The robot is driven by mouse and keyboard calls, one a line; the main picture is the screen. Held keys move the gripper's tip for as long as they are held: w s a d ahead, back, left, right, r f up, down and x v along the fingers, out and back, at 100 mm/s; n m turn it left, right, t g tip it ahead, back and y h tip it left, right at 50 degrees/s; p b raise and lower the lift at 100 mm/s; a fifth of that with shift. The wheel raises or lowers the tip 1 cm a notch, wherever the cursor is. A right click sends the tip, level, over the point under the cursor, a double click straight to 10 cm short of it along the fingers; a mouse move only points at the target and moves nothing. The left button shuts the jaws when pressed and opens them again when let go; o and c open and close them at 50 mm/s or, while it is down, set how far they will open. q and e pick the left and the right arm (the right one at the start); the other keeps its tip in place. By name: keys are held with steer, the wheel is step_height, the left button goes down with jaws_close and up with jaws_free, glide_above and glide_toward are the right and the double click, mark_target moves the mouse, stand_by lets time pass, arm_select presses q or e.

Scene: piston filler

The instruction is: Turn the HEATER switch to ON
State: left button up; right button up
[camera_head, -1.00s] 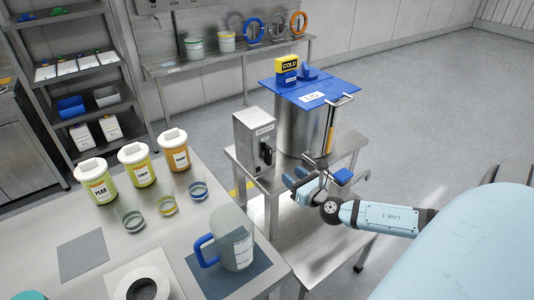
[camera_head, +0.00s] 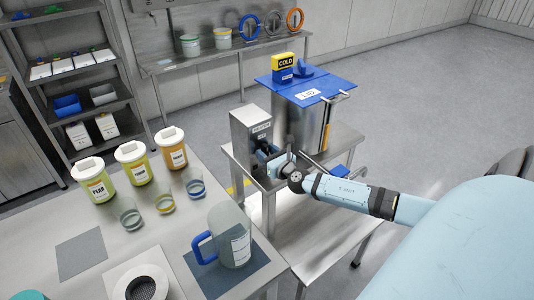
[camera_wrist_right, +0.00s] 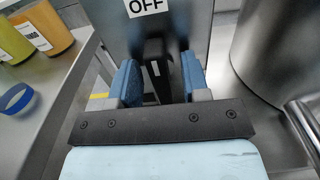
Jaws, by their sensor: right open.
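The HEATER switch box (camera_head: 250,132) is a grey metal box on the steel stand, left of the big pot. Its label is too small to read clearly in the head view. My right gripper (camera_head: 267,155) is at the front of the box. In the right wrist view my right gripper (camera_wrist_right: 160,80) is open, with one blue finger on each side of the black switch handle (camera_wrist_right: 155,58). I cannot tell whether the fingers touch it. An OFF label (camera_wrist_right: 147,6) shows above the handle. No ON label is visible. My left gripper is not in view.
A steel pot (camera_head: 299,125) with a blue lid (camera_head: 325,85) stands close to the right of the box. A yellow and blue COLD block (camera_head: 283,68) sits on the lid. A jug (camera_head: 232,237) and several jars stand on the table at left.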

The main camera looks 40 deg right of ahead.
jaws_close()
